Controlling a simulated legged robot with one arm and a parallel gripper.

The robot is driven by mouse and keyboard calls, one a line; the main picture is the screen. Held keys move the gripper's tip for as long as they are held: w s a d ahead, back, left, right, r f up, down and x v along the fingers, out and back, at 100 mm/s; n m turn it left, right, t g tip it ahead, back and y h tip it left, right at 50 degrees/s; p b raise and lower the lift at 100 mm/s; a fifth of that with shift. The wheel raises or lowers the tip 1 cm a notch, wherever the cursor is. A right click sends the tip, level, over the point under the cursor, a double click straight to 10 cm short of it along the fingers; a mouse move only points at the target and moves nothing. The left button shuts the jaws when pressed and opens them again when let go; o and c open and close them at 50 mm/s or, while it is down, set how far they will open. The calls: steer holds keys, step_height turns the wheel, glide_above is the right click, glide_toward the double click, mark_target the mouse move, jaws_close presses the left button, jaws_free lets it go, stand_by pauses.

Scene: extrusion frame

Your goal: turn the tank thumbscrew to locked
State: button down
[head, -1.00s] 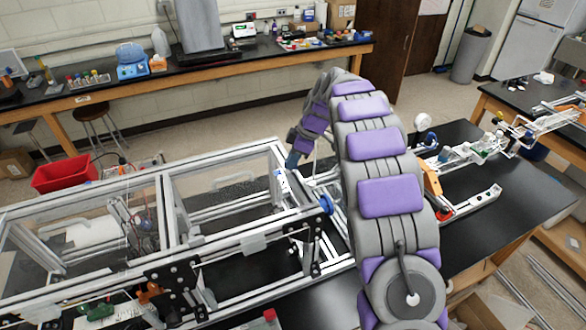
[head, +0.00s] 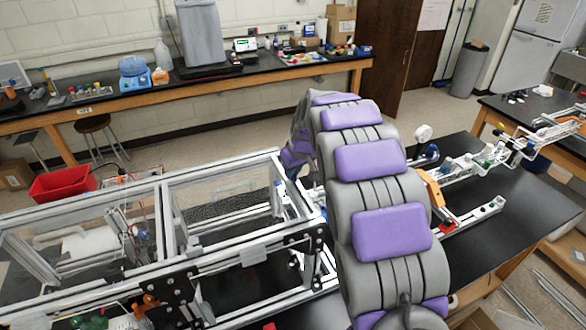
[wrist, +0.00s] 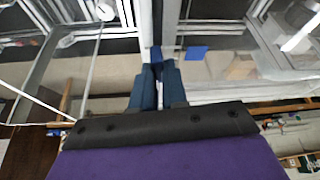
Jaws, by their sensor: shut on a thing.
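My gripper (wrist: 158,68) shows in the wrist view with its dark blue fingers close together at the metal extrusion. A small blue piece (wrist: 155,53), which looks like the tank thumbscrew, sits at the fingertips, and the fingers are shut on it. Its turn angle cannot be read, as the fingers cover most of it. In the head view the clear-panelled extrusion frame (head: 165,262) stands on the black bench at left. My purple and grey arm reaches over its right end and hides the fingertips and the thumbscrew there.
A flat blue square (wrist: 196,52) lies right of the fingers in the wrist view. A white rail assembly (head: 470,212) with an orange bracket (head: 432,190) stands right of my arm. A red bin (head: 62,184) is behind the frame. The black bench at right has bare room.

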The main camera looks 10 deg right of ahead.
steer(key=shift+w+r+m+h+p, duration=0.15)
steer(key=shift+m+h+p, duration=0.3)
steer(key=shift+m, duration=0.55)
steer(key=c, duration=1.2)
jaws_free()
steer(key=shift+a+f, duration=0.1)
steer(key=shift+f, duration=0.1)
steer(key=shift+o, duration=0.2)
steer(key=shift+r, duration=0.1)
steer(key=b+v, duration=0.1)
steer(key=v, duration=1.6)
steer(key=shift+s, duration=0.25)
